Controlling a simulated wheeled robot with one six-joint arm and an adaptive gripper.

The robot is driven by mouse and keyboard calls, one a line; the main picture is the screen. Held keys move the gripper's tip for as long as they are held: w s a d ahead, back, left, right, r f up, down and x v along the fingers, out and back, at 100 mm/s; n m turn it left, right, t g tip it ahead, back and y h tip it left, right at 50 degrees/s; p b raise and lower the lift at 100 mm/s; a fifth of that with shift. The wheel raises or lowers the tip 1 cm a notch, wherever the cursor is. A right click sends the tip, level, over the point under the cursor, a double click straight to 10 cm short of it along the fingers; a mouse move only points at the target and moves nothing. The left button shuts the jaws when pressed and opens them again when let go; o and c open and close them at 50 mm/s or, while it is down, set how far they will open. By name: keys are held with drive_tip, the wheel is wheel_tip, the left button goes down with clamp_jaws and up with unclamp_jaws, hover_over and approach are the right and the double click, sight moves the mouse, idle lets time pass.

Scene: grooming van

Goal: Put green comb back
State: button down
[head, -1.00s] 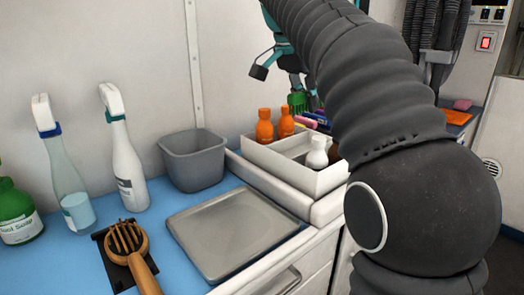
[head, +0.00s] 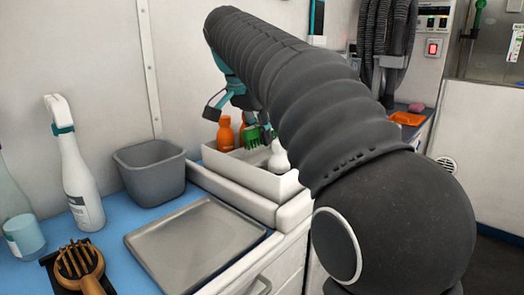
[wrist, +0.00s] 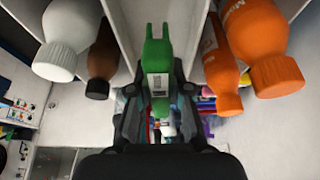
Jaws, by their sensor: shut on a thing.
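The green comb (head: 252,137) is in my gripper (head: 260,130), over or partly inside the white divided tray (head: 235,176). In the wrist view the green comb (wrist: 158,62) lies between the two dark fingers of my gripper (wrist: 158,98), which are shut on it. It is between the pale dividers of the tray, with bottles on both sides. Whether the comb touches the tray floor is hidden. My arm covers the right part of the tray in the head view.
Orange bottles (wrist: 256,45) stand on one side of the comb, and a white bottle (wrist: 68,38) and brown bottle (wrist: 101,62) on the other. A grey bin (head: 150,170), metal tray (head: 195,240), spray bottle (head: 78,170) and wooden brush (head: 80,262) are on the blue counter.

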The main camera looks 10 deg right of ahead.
sight(260, 144)
drive_tip(key=shift+f, duration=1.65)
drive_tip(key=shift+f+b, duration=0.3)
drive_tip(key=shift+f, duration=0.15)
drive_tip(key=c, duration=1.1)
unclamp_jaws()
drive_tip(key=shift+r, duration=0.15)
